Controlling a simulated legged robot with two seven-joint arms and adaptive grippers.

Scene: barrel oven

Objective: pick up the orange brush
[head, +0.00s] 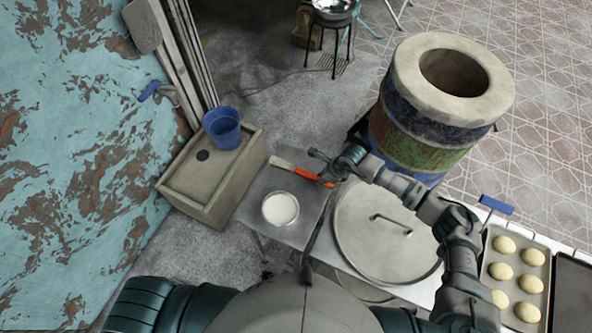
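The orange brush (309,177) lies on a grey metal table (262,187), its pale bristle end pointing up and left. My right gripper (318,168) reaches in from the right, over the handle end of the brush. Its fingers look spread, one above the handle and one at the handle's end. The gripper covers part of the handle's end, and I cannot tell whether it touches the brush. My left gripper is not in view.
A bowl of white contents (280,209) stands just below the brush. A round metal lid (386,238) lies to the right, under my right arm. A blue bucket (222,128) stands on a stone basin (190,178) at left. A barrel oven (430,110) stands behind; a dough tray (517,275) is at right.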

